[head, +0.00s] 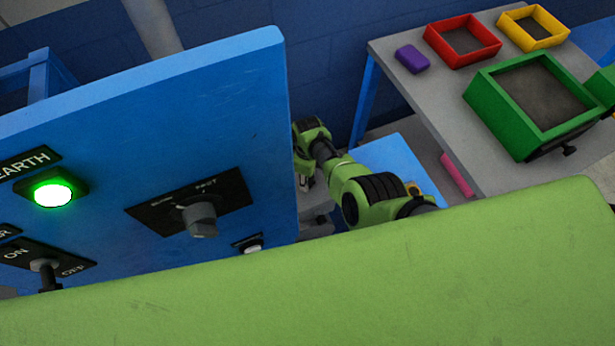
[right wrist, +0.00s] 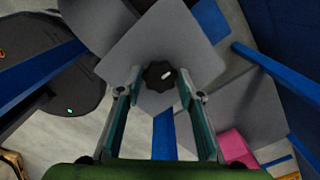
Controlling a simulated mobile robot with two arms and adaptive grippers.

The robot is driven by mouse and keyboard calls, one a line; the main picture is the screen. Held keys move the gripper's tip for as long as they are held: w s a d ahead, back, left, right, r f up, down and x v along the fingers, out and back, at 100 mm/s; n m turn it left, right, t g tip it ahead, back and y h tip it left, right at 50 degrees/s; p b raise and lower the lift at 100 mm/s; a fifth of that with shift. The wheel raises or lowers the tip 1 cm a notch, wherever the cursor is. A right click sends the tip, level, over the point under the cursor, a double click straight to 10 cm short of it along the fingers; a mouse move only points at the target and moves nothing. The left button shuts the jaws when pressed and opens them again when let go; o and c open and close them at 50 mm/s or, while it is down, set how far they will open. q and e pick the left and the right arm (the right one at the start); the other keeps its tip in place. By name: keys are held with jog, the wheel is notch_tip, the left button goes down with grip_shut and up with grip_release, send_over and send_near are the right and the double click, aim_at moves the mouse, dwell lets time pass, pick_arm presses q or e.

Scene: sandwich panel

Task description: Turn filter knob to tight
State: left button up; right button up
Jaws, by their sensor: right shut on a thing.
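A dark lobed knob (right wrist: 159,76) with a short white mark sits on a grey square plate (right wrist: 128,52) in the right wrist view. My right gripper (right wrist: 160,80) has one finger on each side of this knob and is shut on it. In the head view the right gripper (head: 305,182) shows only in part, just past the right edge of the blue panel (head: 225,90). The knob is hidden in the head view. Any lettering around the knob is not visible. My left gripper is not in view.
The blue panel carries a lit green lamp (head: 53,193), a grey dial (head: 201,217) marked FAST and an ON/OFF switch (head: 46,268). A grey table (head: 440,115) at right holds red (head: 462,58), yellow (head: 533,42) and green (head: 500,125) trays and a purple block (head: 412,59).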

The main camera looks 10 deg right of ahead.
jog(key=shift+d, duration=0.1)
dwell(0.3)
jog(key=o, duration=1.1)
